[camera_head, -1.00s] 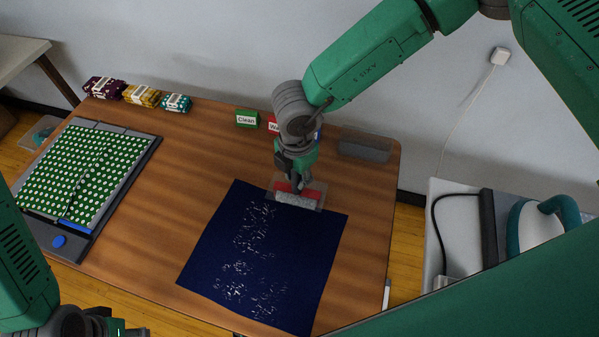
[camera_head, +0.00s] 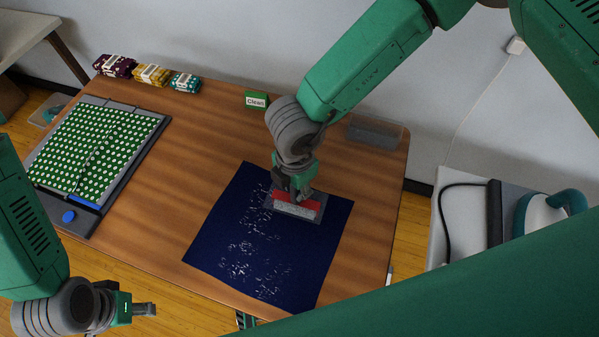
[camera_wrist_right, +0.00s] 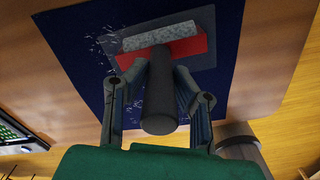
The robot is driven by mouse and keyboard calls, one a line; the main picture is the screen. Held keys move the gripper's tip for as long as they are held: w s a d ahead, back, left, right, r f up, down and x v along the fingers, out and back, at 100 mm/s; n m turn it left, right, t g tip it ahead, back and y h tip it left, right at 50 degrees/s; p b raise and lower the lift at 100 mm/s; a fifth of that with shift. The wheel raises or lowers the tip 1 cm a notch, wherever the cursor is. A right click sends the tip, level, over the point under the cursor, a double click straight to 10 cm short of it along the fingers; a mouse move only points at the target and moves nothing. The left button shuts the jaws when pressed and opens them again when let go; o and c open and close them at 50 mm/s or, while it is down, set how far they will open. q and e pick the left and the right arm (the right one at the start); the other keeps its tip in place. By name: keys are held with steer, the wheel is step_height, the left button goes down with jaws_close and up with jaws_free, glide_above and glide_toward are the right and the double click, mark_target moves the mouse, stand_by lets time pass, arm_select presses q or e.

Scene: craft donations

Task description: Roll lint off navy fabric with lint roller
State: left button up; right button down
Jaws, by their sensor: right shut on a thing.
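The navy fabric (camera_head: 215,240) lies flat on the wooden table, with white lint in a band down its left-middle part. The lint roller (camera_head: 295,209) has a pale speckled cylinder and a red frame; it is over the upper right part of the fabric, right of the lint band. My right gripper (camera_head: 293,188) is shut on its dark handle (camera_wrist_right: 160,100), which shows between the fingers in the right wrist view. A grey rectangle surrounds the roller head there. Whether the cylinder touches the cloth is unclear. My left gripper (camera_head: 142,310) is empty at the lower left, off the table; its jaws are unclear.
A board with green dotted fabric (camera_head: 95,150) lies on the table's left. Folded fabric bundles (camera_head: 150,75) and a green "Clean" sign (camera_head: 256,100) stand at the back. A clear tray (camera_head: 375,131) is at the back right. Bare table lies left of the navy fabric.

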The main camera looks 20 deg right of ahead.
steer(key=shift+s+a, duration=0.2)
steer(key=shift+s, duration=0.7)
arm_select(q)
step_height(320, 180, down, 7)
steer(key=b, duration=0.7)
step_height(320, 180, up, 14)
steer(key=p, duration=1.4)
steer(key=shift+d, duration=0.3)
arm_select(e)
steer(key=s+a, duration=0.6)
steer(key=s, duration=0.2)
steer(key=s+a, duration=0.5)
steer(key=s, duration=0.4)
steer(key=shift+a, duration=0.35)
steer(key=shift+s+r, duration=0.1)
arm_select(q)
steer(key=shift+r+p, duration=0.55)
steer(key=shift+r, duration=0.05)
arm_select(e)
step_height(320, 180, up, 5)
steer(key=shift+f, duration=0.1)
